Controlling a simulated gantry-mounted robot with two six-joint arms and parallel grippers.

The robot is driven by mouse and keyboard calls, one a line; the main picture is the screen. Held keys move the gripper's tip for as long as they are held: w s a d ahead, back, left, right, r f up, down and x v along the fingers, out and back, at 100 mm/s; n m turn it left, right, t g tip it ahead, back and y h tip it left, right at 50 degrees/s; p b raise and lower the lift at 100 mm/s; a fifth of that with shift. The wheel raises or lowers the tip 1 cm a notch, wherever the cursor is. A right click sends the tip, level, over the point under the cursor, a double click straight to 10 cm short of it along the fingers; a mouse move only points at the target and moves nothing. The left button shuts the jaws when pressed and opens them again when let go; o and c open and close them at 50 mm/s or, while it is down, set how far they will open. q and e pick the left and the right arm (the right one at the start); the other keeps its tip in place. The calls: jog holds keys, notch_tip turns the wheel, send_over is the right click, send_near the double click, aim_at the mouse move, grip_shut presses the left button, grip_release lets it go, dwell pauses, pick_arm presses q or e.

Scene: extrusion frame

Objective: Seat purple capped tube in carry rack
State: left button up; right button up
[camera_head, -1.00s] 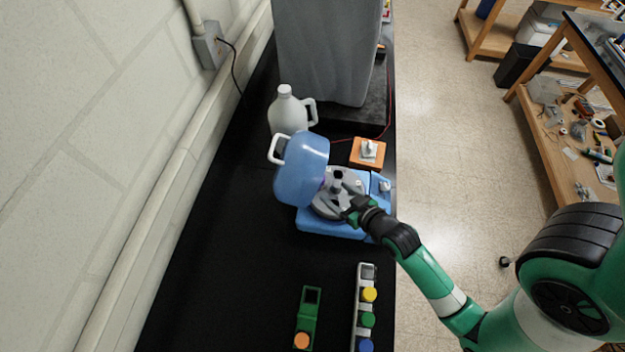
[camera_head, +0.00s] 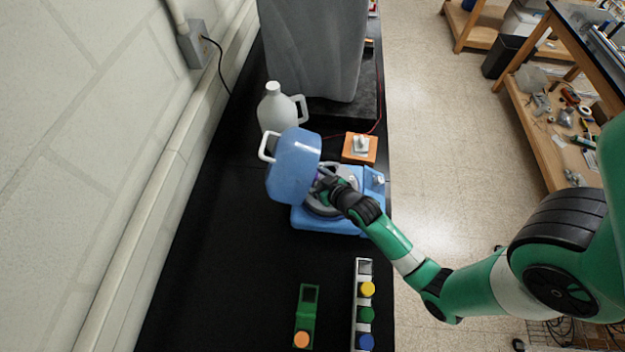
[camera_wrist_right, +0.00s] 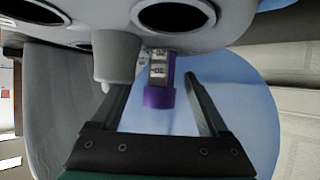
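The purple capped tube (camera_wrist_right: 158,95) sits in the grey rotor (camera_wrist_right: 230,20) of a blue centrifuge (camera_head: 325,220) whose lid (camera_head: 292,165) stands open. My right gripper (camera_wrist_right: 160,90) is open, with a finger on either side of the purple cap and gaps to it. In the head view my right gripper (camera_head: 330,183) is over the rotor and hides most of it. A pale narrow rack (camera_head: 355,298) at the front holds yellow, green and blue caps, with an empty square slot at its far end. My left gripper is not in view.
A green block (camera_head: 309,318) with an orange cap and an empty slot lies left of the pale rack. A white jug (camera_head: 278,108) and an orange block (camera_head: 359,148) stand behind the centrifuge. The black bench (camera_head: 225,270) is clear at left front.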

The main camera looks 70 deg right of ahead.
grip_shut()
